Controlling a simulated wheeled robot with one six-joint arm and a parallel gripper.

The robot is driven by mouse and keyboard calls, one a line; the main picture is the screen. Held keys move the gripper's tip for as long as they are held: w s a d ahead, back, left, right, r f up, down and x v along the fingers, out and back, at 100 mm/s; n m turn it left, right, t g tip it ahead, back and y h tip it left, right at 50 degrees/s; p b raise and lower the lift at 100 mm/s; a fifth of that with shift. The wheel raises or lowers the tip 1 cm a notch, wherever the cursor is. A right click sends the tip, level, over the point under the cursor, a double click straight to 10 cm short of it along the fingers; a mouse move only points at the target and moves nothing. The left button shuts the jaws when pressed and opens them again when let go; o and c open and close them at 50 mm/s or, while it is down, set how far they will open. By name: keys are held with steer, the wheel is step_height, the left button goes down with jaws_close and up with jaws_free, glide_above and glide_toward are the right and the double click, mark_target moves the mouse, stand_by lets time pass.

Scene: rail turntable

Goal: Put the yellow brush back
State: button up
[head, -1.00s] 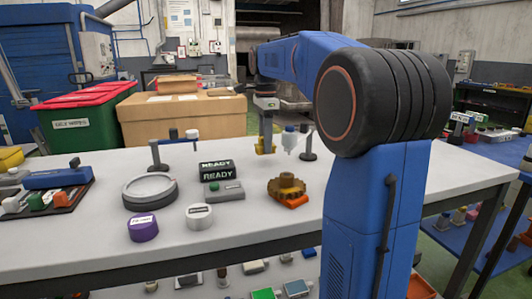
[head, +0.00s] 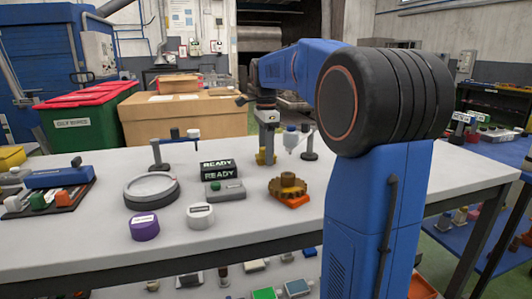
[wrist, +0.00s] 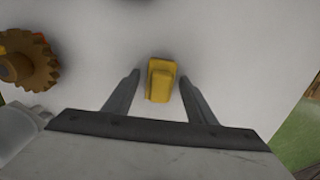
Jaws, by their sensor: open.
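The yellow brush (head: 265,159) sits on the white table below my gripper, toward the far edge. In the wrist view it shows from above as a yellow block (wrist: 161,80) on the bare white top. My gripper (head: 266,147) is pointing down over it. In the wrist view the two dark fingers stand open, one on each side of the brush, with a gap on both sides. The brush's underside is hidden.
A stand with a clear funnel-like part (head: 291,140) is close to the right of the gripper. A brown gear (head: 287,184) on an orange base is nearer. A READY sign (head: 219,169), a round grey turntable (head: 151,190) and a purple puck (head: 144,227) lie to the left.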

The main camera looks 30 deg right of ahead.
step_height(320, 180, up, 12)
steer(key=shift+r, duration=0.15)
stand_by(0.5)
stand_by(0.4)
